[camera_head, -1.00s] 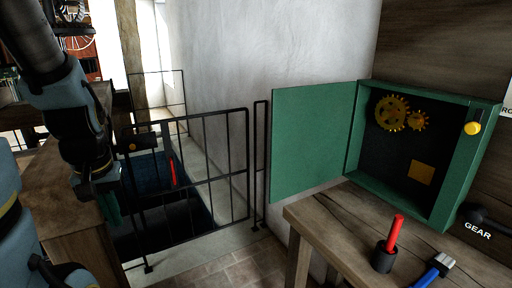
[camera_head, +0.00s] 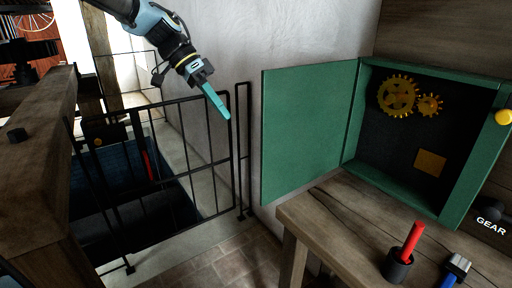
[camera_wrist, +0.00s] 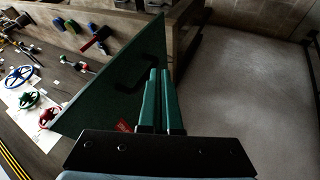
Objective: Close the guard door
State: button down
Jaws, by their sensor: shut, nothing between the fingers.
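The guard door (camera_head: 308,130) is a flat green panel hinged on the left side of a green box (camera_head: 447,190) and stands wide open, swung out to the left. Inside the box are yellow gears (camera_head: 397,95) and a yellow square plate (camera_head: 430,161). My gripper (camera_head: 218,106) is shut and empty, to the left of the door and apart from it in the head view. In the wrist view the door (camera_wrist: 105,90) lies to the left of my shut fingers (camera_wrist: 160,75), with a dark handle (camera_wrist: 135,78) on its face. Any contact there cannot be told.
A wooden bench (camera_head: 340,215) under the box holds a red-handled tool in a dark cup (camera_head: 398,265) and a blue-handled tool (camera_head: 455,270). A black railing (camera_head: 190,160) stands left of the door. A white wall (camera_head: 250,40) is behind it.

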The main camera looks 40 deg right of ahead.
jog(key=p, duration=0.4)
send_near(270, 164)
notch_tip(270, 164, down, 4)
jog(key=d, duration=0.2)
jog(key=shift+s+d+f+p, duration=0.1)
jog(key=shift+s+p, duration=0.1)
jog(key=shift+s, duration=0.1)
jog(key=shift+s+d+f+p, duration=0.1)
jog(key=shift+s+d+p, duration=0.05)
jog(key=shift+s, duration=0.2)
jog(key=shift+s, duration=0.1)
